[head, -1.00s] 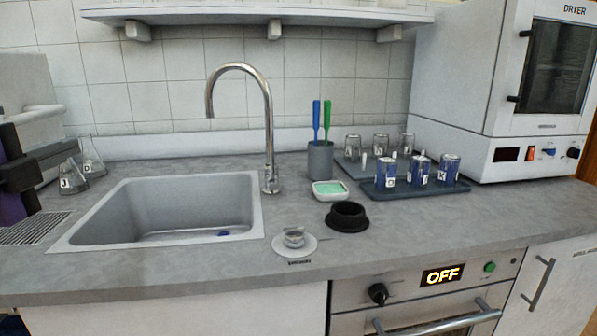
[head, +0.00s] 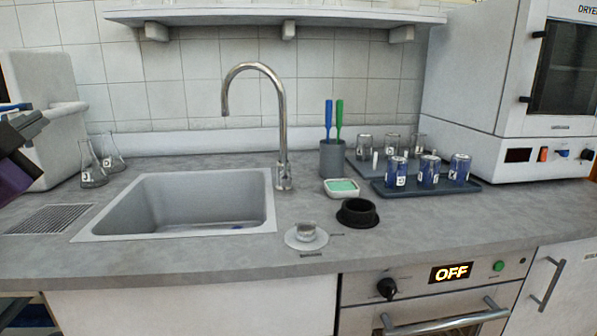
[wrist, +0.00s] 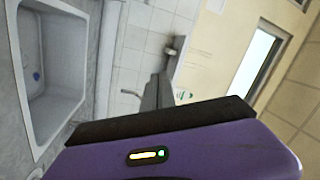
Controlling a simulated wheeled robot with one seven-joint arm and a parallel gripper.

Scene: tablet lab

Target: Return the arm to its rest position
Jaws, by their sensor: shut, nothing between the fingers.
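My gripper (head: 36,122) shows at the far left edge of the head view, in front of a white box-shaped unit and above the counter. Only its grey fingers and part of its dark and purple body are in frame. In the wrist view my gripper (wrist: 158,92) has its grey fingers together with nothing held between them. The rest of my arm is out of view.
The counter (head: 200,262) holds a sink (head: 190,195), a tall tap (head: 283,130), two flasks (head: 92,165) at left, a black bowl (head: 357,213) and a tray (head: 440,188) with blue-filled jars. A shelf (head: 270,14) hangs above. The counter front is clear.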

